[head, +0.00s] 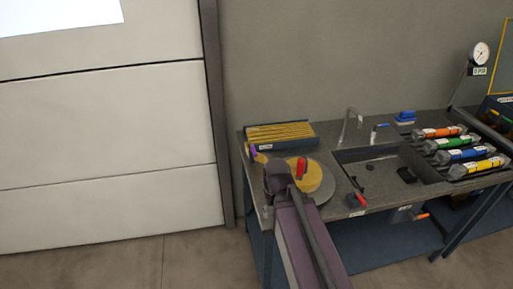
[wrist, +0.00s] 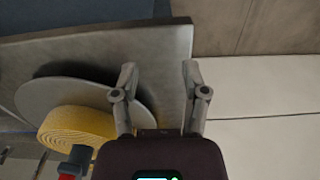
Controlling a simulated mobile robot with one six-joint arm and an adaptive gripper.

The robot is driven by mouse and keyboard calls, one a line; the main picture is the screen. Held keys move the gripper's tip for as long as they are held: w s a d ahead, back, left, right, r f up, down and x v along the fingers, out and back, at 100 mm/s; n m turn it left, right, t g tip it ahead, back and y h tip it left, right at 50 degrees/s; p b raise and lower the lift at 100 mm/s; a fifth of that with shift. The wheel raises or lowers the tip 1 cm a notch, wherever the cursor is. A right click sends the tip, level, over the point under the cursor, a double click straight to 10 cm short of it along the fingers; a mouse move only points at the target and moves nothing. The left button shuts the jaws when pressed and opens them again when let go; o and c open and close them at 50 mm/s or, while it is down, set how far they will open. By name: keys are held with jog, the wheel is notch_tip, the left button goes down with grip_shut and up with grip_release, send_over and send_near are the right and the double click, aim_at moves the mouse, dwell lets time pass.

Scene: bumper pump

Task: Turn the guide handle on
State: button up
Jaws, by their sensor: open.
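A red handle (head: 301,168) stands at the yellow roll (head: 310,182), which sits on a round grey disc (head: 326,192) at the bench's left end. A second red handle (head: 357,201) is at the bench's front edge by the sink. I cannot tell which is the guide handle. In the wrist view my gripper (wrist: 160,72) is open with nothing between its fingers. The yellow roll (wrist: 75,133) and a dark handle with a red part (wrist: 72,163) lie at lower left, apart from the fingers. In the head view my arm hides part of the roll and the bench corner.
A tray of yellow strips (head: 280,144) lies behind the roll. A sink (head: 385,175) with a tap (head: 348,122) is at mid bench. Several coloured cylinders (head: 464,154) and a gauge (head: 480,54) are at right. Floor left of the bench (head: 160,255) is clear.

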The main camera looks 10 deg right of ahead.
jog(key=shift+a, duration=0.25)
jog(key=shift+w+r+p, duration=0.35)
jog(key=shift+w, duration=0.1)
notch_tip(320, 180, up, 17)
jog(key=y+p, duration=0.2)
jog(key=p, duration=1.5)
send_over(254, 152)
jog(key=w+d, duration=0.1)
jog(key=d, duration=0.2)
jog(key=shift+d, duration=0.15)
jog(key=shift+f+b, duration=0.25)
jog(key=shift+b, duration=0.15)
jog(key=a+f+b, duration=0.1)
jog(key=f+b, duration=0.7)
jog(key=a+f+b, duration=0.1)
jog(key=f+b, duration=0.4)
jog(key=shift+a, duration=0.35)
jog(key=shift+f, duration=0.1)
